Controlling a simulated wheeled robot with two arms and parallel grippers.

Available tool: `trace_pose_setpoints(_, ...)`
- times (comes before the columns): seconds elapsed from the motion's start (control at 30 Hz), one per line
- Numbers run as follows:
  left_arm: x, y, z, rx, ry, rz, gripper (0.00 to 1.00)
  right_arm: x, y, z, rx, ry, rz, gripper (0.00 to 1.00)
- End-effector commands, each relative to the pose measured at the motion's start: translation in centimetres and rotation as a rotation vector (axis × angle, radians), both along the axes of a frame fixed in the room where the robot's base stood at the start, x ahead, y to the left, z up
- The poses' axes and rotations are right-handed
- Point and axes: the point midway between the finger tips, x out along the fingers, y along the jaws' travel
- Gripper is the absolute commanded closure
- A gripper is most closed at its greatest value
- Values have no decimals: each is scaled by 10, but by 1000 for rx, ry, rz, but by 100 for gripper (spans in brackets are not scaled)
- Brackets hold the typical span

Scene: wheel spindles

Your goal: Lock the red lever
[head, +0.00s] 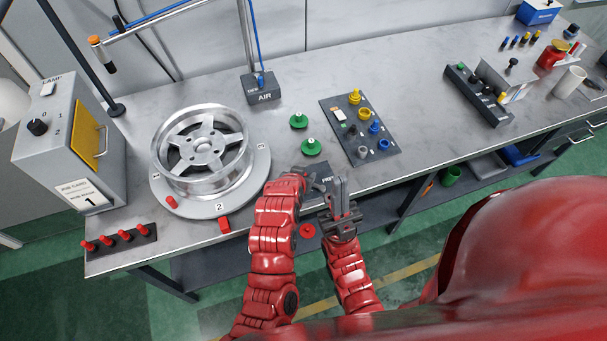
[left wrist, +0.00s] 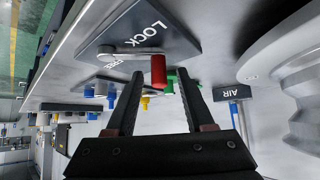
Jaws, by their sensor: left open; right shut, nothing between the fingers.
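The red lever's upright red handle (left wrist: 158,72) shows in the left wrist view on a metal arm (left wrist: 132,50) over a dark plate (left wrist: 180,45). The plate is marked LOCK and FREE, and the arm lies between the two words. My left gripper (left wrist: 160,84) is open, with a finger on either side of the handle in this view; I cannot tell if either touches it. In the head view my left gripper (head: 316,182) is over the plate (head: 327,168) at the table's front edge and hides the lever. My right gripper (head: 341,186) is shut and empty just right of it.
A wheel (head: 203,150) sits on a round numbered stand to the left. Two green knobs (head: 312,146) and a dark panel (head: 360,128) of coloured parts lie behind the grippers. The AIR block (head: 263,90) stands farther back. Bare tabletop (head: 420,130) shows to the right.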

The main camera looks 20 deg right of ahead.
Motion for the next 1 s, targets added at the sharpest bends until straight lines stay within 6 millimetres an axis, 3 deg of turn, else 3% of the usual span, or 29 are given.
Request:
trace_pose_setpoints(0.37,-29,18,31,-1,0,-2,47,0,0,-19,0,0,0,100)
trace_pose_setpoints(0.73,-65,43,76,-3,-5,-1,47,0,0,-38,0,0,0,100)
trace_pose_setpoints(0.77,-69,45,82,-3,-2,-3,47,0,0,-35,0,0,0,100)
trace_pose_setpoints(0.8,-74,48,97,0,4,-2,47,0,0,-13,0,1,0,100)
trace_pose_setpoints(1.0,-90,60,114,4,7,-2,47,0,0,25,0,0,0,100)
